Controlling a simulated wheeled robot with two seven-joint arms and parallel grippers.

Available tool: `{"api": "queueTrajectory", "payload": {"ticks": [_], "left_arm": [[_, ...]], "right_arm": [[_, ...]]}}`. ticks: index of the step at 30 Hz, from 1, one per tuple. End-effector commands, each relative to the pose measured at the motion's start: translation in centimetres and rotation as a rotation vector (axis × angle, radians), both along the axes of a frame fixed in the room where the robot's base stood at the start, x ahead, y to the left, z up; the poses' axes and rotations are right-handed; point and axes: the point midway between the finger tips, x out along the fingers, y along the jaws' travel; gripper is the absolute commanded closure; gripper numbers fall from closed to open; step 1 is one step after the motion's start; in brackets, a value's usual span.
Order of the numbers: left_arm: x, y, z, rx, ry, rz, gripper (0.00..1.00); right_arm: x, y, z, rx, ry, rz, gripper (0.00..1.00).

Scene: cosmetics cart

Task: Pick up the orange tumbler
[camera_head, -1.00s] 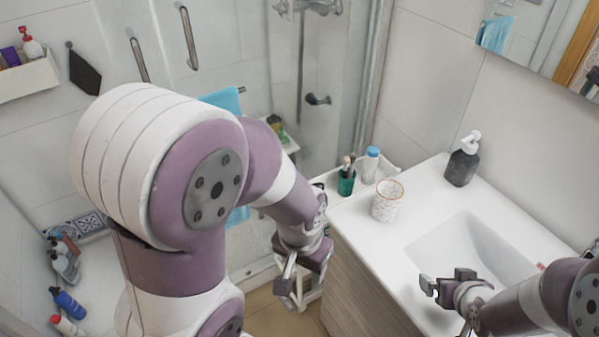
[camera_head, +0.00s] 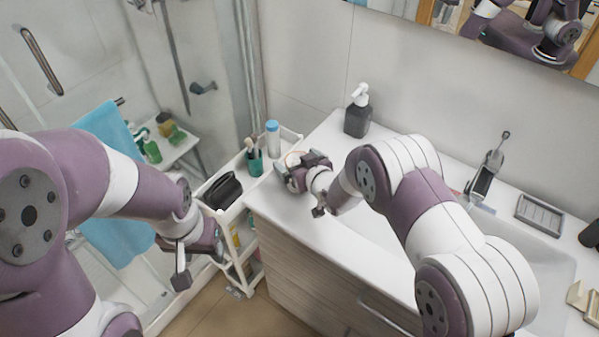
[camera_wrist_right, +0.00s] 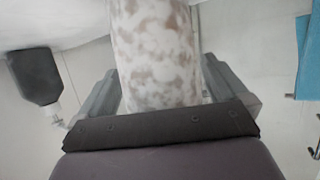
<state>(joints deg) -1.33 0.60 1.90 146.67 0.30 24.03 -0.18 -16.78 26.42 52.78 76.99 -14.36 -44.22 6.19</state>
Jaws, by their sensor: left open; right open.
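The orange tumbler (camera_wrist_right: 155,55), white with blotchy orange-brown speckles, stands between the two fingers of my right gripper in the right wrist view, which shows it upside down. The fingers flank it on both sides. In the head view it is mostly hidden behind my right gripper (camera_head: 300,164), at the left end of the white counter. My right gripper is open around the tumbler. My left gripper (camera_head: 199,258) is open and empty, low in front of the cart and left of the cabinet.
A white cart (camera_head: 238,208) beside the counter holds a green cup (camera_head: 254,163) with brushes, a blue-capped bottle (camera_head: 273,139) and a black case (camera_head: 220,190). A dark soap dispenser (camera_head: 357,113) stands at the back. A faucet (camera_head: 485,172) and soap dish (camera_head: 540,214) are right.

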Motion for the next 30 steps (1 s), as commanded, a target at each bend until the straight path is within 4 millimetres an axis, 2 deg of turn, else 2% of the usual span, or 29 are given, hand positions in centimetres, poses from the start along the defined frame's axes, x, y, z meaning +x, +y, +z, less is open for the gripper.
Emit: {"api": "queueTrajectory", "payload": {"ticks": [7, 8, 12, 13, 23, 26, 30], "left_arm": [[0.0, 0.0, 0.0, 0.0, 0.001, 0.0, 0.47], [0.0, 0.0, 0.0, 0.0, 0.001, 0.0, 0.47], [0.0, 0.0, 0.0, 0.0, 0.001, 0.0, 0.47], [0.0, 0.0, 0.0, 0.0, 0.001, 0.0, 0.47], [0.0, 0.0, -0.1, 0.0, 0.001, 0.0, 0.47], [0.0, 0.0, -0.4, 0.0, 0.001, 0.0, 0.47], [0.0, 0.0, -0.9, 0.0, 0.001, 0.0, 0.47]], "right_arm": [[0.5, 0.3, -0.3, 0.0, -0.001, 0.0, 0.0], [0.5, 0.2, -0.3, 0.0, -0.001, 0.0, 0.03], [0.5, 0.2, -0.3, 0.0, -0.001, 0.0, 0.49], [0.5, 0.2, -0.3, 0.0, -0.001, 0.0, 0.55], [0.5, 0.2, 0.1, 0.001, -0.002, 0.0, 0.55], [0.5, 0.2, 0.9, 0.001, -0.002, -0.001, 0.55], [0.5, 0.2, 3.3, 0.003, -0.005, -0.001, 0.55]]}}
